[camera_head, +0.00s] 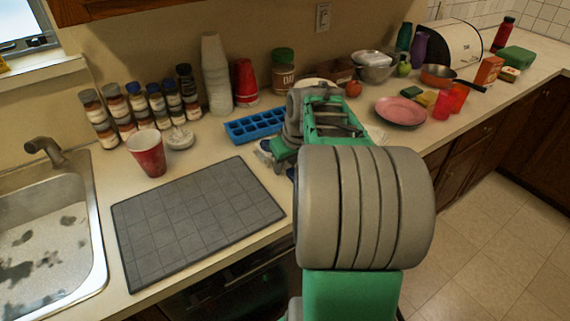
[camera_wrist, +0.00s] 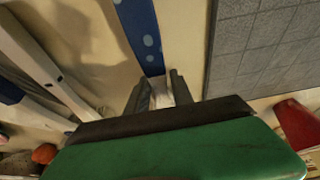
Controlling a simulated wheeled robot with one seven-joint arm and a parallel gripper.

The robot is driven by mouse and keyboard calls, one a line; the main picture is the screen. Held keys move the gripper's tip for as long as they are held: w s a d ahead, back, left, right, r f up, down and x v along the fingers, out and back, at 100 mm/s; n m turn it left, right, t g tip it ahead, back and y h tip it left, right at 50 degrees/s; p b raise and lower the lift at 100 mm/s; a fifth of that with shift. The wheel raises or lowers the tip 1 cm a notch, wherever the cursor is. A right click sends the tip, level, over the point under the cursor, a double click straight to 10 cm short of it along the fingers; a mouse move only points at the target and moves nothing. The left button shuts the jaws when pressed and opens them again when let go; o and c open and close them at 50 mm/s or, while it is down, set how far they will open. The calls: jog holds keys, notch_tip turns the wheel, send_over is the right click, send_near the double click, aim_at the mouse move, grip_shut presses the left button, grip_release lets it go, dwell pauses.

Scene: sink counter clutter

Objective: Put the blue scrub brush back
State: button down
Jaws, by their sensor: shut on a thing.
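In the wrist view my gripper (camera_wrist: 156,88) is shut on the blue scrub brush (camera_wrist: 140,30). A blue strip with pale spots runs from the fingers toward the top edge of that view, and a whitish part shows between the fingers. The counter lies behind the brush; I cannot tell whether they touch. In the head view my arm hides most of the gripper and brush, with only small blue parts beside the green hand.
A grey mat (camera_head: 195,215) lies left of my gripper, with the sink (camera_head: 45,225) beyond. A blue ice tray (camera_head: 252,126), red cup (camera_head: 147,155) and several spice jars stand toward the wall. A pink plate (camera_head: 401,111) is at right.

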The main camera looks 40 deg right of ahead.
jog(key=c, duration=1.1)
grip_release()
jog(key=shift+f, duration=0.15)
jog(key=v, duration=1.2)
jog(key=shift+p, duration=0.3)
